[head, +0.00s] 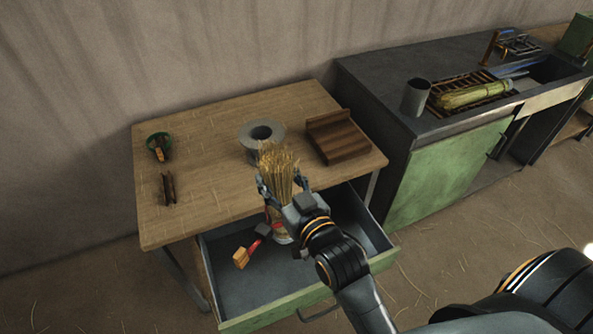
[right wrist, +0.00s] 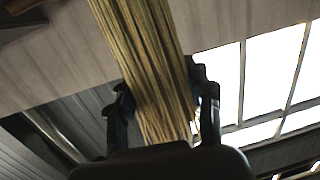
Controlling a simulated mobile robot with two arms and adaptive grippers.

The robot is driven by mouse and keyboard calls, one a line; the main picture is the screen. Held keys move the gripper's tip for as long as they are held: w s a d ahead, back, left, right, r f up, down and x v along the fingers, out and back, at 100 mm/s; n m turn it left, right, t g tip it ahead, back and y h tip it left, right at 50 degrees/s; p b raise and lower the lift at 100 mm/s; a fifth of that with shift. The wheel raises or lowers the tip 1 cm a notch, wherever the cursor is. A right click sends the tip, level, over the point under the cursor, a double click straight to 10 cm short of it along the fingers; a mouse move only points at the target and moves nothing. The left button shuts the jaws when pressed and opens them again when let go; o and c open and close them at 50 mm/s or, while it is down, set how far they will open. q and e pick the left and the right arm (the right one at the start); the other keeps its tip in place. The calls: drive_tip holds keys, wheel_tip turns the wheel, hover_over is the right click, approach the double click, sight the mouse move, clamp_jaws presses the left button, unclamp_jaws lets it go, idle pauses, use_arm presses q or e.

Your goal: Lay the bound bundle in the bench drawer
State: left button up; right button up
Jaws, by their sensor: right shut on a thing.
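The straw bundle (head: 277,163) stands roughly upright, its bushy top fanned out, in my right gripper (head: 280,188). In the right wrist view the bundle (right wrist: 145,60) runs between the two fingers of my right gripper (right wrist: 165,108), which are shut on it. Its binding cannot be made out clearly. The bench drawer (head: 225,283) is pulled open below the bench top, with a green front. The bundle and gripper are over the drawer's back part, near the bench's front edge. My arm hides part of the drawer. My left gripper is not in view.
A red-handled mallet (head: 243,256) lies in the drawer. A dark counter (head: 380,80) stands to the right. The drawer's left front is clear.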

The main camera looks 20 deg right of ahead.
drive_tip(key=w+a+f+n+g+y+b, duration=0.1)
drive_tip(key=w+a+f+n+g+y, duration=0.1)
drive_tip(key=a+f+n+g, duration=0.55)
drive_tip(key=w+a+f+n+g+y, duration=0.2)
drive_tip(key=a+f+g, duration=0.3)
drive_tip(key=a+f, duration=0.55)
drive_tip(key=d+f+n+g+h, duration=0.3)
drive_tip(key=d+f+n+h, duration=0.2)
drive_tip(key=d+f, duration=0.2)
drive_tip(key=shift+w+d+f+n+b, duration=0.25)
drive_tip(key=shift+w+f+n+b, duration=0.15)
drive_tip(key=shift+f, duration=0.55)
drive_tip(key=shift+n+g+h, duration=0.35)
drive_tip(key=shift+h, duration=0.55)
drive_tip(key=d, duration=0.4)
drive_tip(key=w+d, duration=0.1)
drive_tip(key=d, duration=0.1)
drive_tip(key=shift+d+f, duration=0.1)
drive_tip(key=shift+f, duration=0.2)
drive_tip(key=b, duration=1.2)
hover_over(269, 256)
drive_tip(key=f, duration=1)
drive_tip(key=shift+s+a+f, duration=0.1)
drive_tip(key=shift+a+f, duration=0.05)
drive_tip(key=shift+a, duration=0.1)
drive_tip(key=shift+s+d+f, duration=0.1)
drive_tip(key=shift+s+f, duration=0.05)
drive_tip(key=shift+f, duration=1.45)
